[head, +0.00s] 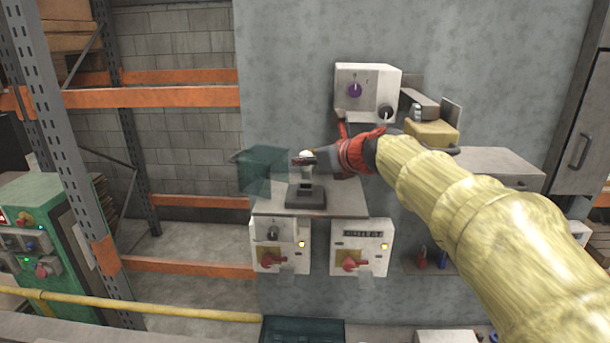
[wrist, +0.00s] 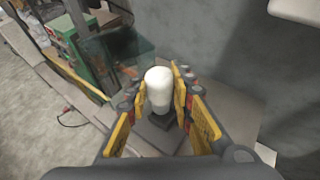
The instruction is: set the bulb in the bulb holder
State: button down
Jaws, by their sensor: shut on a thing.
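The bulb (head: 306,156) is white and upright, held in my gripper (head: 308,160). In the wrist view the bulb (wrist: 159,90) sits between the yellow-edged fingers of my gripper (wrist: 160,100), which are shut on it. The bulb holder (head: 306,196) is a dark square base on a grey shelf, directly below the bulb. In the wrist view the dark base (wrist: 160,135) shows under the bulb. Whether the bulb's lower end touches the holder or is seated in it, I cannot tell.
The grey shelf (head: 268,208) juts from the wall. A translucent teal box (head: 266,172) stands close on the left. Two control boxes with red knobs hang below, one of them at the right (head: 361,245). A box with a purple dial (head: 366,88) is above.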

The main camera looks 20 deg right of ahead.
aim_at(310, 174)
jog(key=shift+w+f, duration=0.35)
jog(key=shift+f, duration=0.15)
jog(key=shift+w+f, duration=0.2)
jog(key=shift+f, duration=1.05)
jog(key=shift+s+f, duration=0.1)
jog(key=shift+f, duration=0.25)
jog(key=shift+f+b, duration=0.1)
jog(key=shift+b, duration=0.2)
jog(key=shift+f, duration=0.1)
jog(key=c, duration=1.6)
grip_release()
jog(key=shift+o, duration=0.2)
